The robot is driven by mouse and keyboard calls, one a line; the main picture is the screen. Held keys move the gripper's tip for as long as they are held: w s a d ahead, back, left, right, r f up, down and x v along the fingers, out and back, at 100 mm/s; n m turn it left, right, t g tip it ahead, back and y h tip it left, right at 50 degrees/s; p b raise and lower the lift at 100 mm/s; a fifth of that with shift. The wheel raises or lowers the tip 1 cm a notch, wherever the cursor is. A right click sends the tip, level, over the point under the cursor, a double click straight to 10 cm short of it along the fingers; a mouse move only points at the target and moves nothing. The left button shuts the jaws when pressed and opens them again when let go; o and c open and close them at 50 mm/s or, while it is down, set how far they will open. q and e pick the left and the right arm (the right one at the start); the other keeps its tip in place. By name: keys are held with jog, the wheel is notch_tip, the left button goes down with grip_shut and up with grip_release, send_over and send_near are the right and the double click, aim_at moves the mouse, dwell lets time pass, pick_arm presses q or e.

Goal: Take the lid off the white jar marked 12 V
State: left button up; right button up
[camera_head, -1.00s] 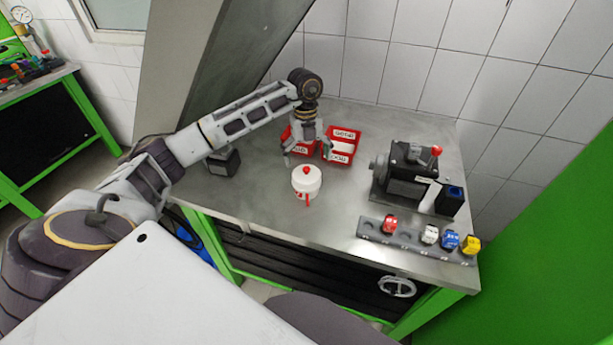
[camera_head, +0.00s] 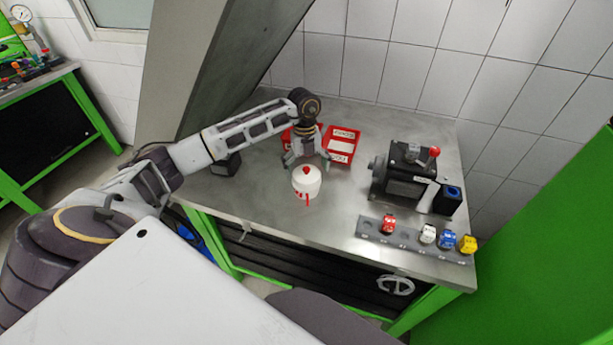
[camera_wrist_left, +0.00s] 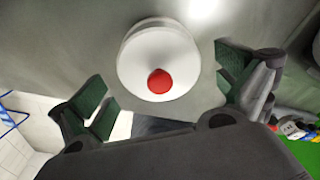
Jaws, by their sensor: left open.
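The white jar (camera_head: 306,186) stands upright on the metal bench in the head view, with red marks on its front that are too small to read. Its white lid with a red knob (camera_head: 306,171) is on it. In the left wrist view the lid (camera_wrist_left: 158,58) shows from above, with its red knob (camera_wrist_left: 160,81) near the middle. My left gripper (camera_head: 306,163) is open just behind the jar, pointing down. In the left wrist view its green-padded fingers (camera_wrist_left: 165,92) stand apart on either side of the lid, not touching it. My right gripper is not in view.
Red bins (camera_head: 342,144) stand behind the gripper. A dark pump with a red-knobbed lever (camera_head: 405,176) is at the right. A grey rack (camera_head: 372,227) with red, white, blue and yellow pieces lies near the front edge. The bench left of the rack is clear.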

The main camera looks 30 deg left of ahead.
aim_at(307, 168)
pick_arm(q)
jog(key=shift+c, duration=0.4)
jog(key=c, duration=0.9)
jog(key=shift+s, duration=0.15)
jog(key=shift+c, duration=0.9)
jog(key=shift+s+d+f, duration=0.1)
jog(key=shift+f, duration=0.05)
jog(key=shift+r, duration=0.5)
jog(key=c, duration=0.5)
jog(key=shift+w+r+b, duration=0.25)
jog(key=shift+r+b, duration=0.05)
jog(key=shift+r, duration=0.2)
grip_shut()
notch_tip(307, 168, up, 6)
jog(key=shift+r+b, duration=0.1)
jog(key=shift+b, duration=0.4)
jog(key=shift+r, duration=1.1)
